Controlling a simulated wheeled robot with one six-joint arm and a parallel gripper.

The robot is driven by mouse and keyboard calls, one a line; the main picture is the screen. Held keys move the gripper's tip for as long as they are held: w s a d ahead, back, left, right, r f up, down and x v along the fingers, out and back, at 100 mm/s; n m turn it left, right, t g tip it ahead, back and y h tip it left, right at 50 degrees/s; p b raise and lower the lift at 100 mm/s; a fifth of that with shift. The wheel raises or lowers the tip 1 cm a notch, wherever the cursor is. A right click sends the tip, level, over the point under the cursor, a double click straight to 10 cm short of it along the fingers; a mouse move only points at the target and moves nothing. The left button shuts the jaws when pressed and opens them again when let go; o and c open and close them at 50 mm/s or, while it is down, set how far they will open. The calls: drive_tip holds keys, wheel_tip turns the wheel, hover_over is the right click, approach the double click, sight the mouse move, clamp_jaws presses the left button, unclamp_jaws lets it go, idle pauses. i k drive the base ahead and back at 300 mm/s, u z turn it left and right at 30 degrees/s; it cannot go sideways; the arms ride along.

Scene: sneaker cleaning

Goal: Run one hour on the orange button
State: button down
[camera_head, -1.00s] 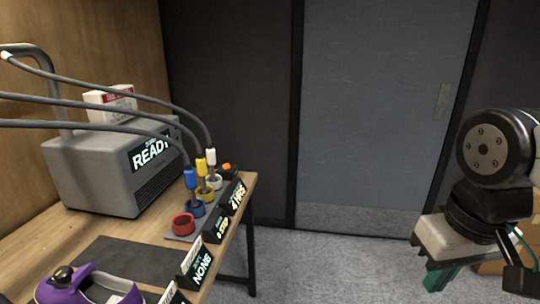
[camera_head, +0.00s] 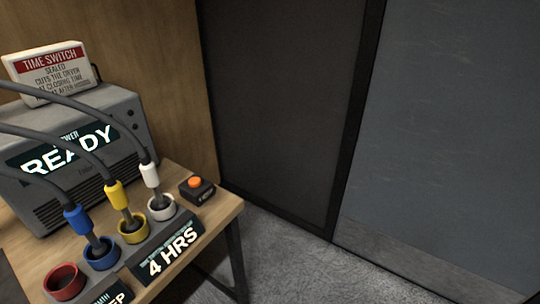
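The orange button (camera_head: 195,182) sits on a small dark box (camera_head: 197,191) near the table's right corner, beside the white socket. A display (camera_head: 171,250) in front of the sockets reads "4 HRS". The grey machine (camera_head: 75,150) at the left has a display (camera_head: 66,150) reading "READY". My gripper is not in view.
Blue (camera_head: 101,252), yellow (camera_head: 132,228) and white (camera_head: 161,207) ring sockets each hold a matching plug with a cable. The red ring socket (camera_head: 64,281) is empty. A "TIME SWITCH" box (camera_head: 52,72) stands on the machine. A door (camera_head: 450,140) is at the right; grey floor lies below it.

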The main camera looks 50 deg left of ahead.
sight(195, 181)
drive_tip(key=u, duration=0.15)
drive_tip(key=i, duration=1.15)
drive_tip(key=u, duration=1.45)
drive_tip(key=i, duration=0.95)
drive_tip(key=u, duration=1)
